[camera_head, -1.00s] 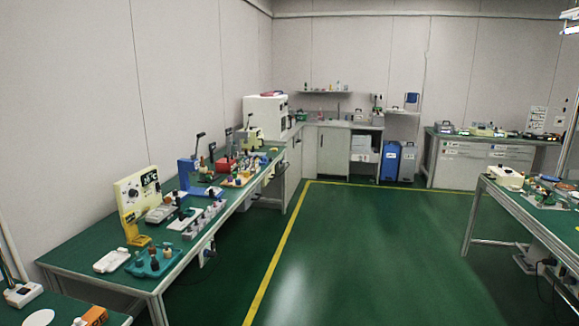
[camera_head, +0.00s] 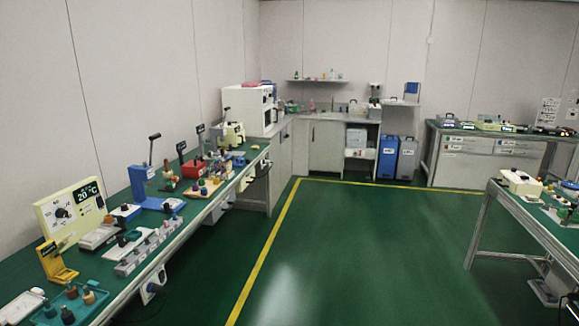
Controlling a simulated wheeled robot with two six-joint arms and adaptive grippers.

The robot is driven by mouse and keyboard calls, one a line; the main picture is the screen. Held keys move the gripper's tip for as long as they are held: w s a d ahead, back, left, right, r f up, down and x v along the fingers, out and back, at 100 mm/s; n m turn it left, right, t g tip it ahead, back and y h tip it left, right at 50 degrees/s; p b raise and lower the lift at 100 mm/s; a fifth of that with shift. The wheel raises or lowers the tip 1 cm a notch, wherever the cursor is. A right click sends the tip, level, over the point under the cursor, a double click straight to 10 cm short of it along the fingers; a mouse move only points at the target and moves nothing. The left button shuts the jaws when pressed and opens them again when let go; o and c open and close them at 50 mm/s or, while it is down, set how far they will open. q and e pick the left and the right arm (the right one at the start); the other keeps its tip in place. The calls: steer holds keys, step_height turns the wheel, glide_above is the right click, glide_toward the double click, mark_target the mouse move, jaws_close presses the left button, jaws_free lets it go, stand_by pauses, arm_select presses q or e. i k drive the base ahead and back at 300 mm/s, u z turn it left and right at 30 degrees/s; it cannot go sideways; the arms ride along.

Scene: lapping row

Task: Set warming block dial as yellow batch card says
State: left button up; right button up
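A cream panel unit (camera_head: 45,222) stands on the long green bench at the left. It has a dark round dial (camera_head: 62,213) with small marks around it and a dark display (camera_head: 89,192) that appears to read 20 °C. I take this to be the warming block's control. A yellow stand (camera_head: 58,270), possibly the batch card holder, is in front of it; its writing is too small to read. Neither of my grippers is in view.
The bench (camera_head: 185,235) runs away along the left wall, with a teal tray (camera_head: 50,313), a grey rack (camera_head: 150,250) and a blue press (camera_head: 140,185) on it. Open green floor (camera_head: 350,250) lies to its right. Another table (camera_head: 520,215) is at the right.

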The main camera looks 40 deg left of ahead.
mark_target(60, 212)
steer(key=z, duration=0.15)
steer(key=i, duration=1.3)
steer(key=u, duration=0.65)
steer(key=i, duration=0.85)
steer(key=u, duration=1.4)
steer(key=i, duration=0.5)
steer(key=u, duration=1.2)
steer(key=i, duration=0.9)
steer(key=z, duration=0.5)
